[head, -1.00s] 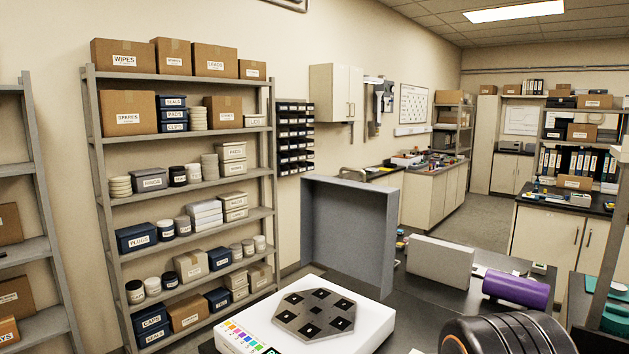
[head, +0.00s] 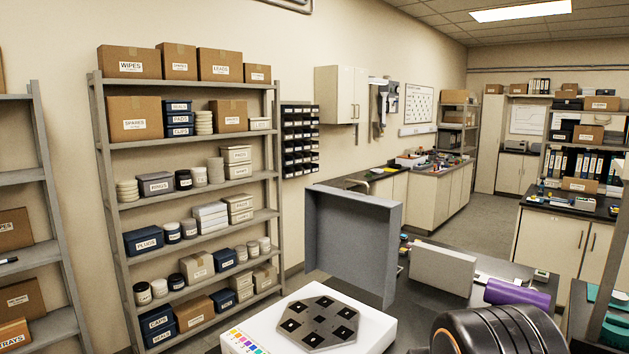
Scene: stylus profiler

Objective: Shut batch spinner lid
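The batch spinner is a white box (head: 371,333) at the bottom centre of the head view, cut off by the lower edge. A dark grey hexagonal plate (head: 317,322) with several black squares lies on its top. A large grey lid (head: 350,243), like a shallow tray on edge, stands upright behind the box, so the top is uncovered. The lid's hinge line is partly hidden by the box. A black, ribbed rounded part of my arm (head: 490,332) shows at the lower right, apart from the lid. My gripper is outside the picture.
A light grey block (head: 442,270) and a purple cylinder (head: 517,293) lie on the dark bench to the right of the lid. A tall shelf (head: 190,145) with boxes and jars stands at the left. Dark bench top (head: 415,315) is bare between the spinner and my arm.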

